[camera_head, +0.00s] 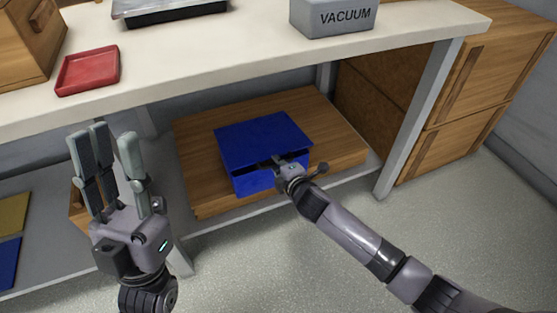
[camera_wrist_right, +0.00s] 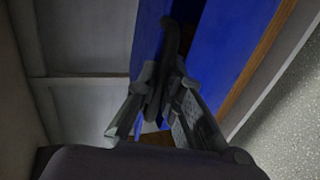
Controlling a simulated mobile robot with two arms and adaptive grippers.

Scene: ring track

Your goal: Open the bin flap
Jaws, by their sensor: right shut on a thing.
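The blue bin (camera_head: 252,180) sits on a wooden board under the white table. Its blue flap (camera_head: 262,139) lies over the top, with a dark gap along the front edge below it. My right gripper (camera_head: 284,164) is at that front edge. In the right wrist view its fingers (camera_wrist_right: 165,85) are closed together on a dark, curved handle (camera_wrist_right: 171,42) beside blue panels. The fingers hide part of the bin's front. My left gripper (camera_head: 108,148) points upward, with its fingers spread and empty, left of the bin and apart from it.
The white tabletop (camera_head: 210,55) overhangs the bin and carries a red tray (camera_head: 88,70) and a grey box marked VACUUM (camera_head: 333,17). A table leg (camera_head: 420,115) stands right of the bin. The wooden board (camera_head: 345,150) has bare room right of the bin.

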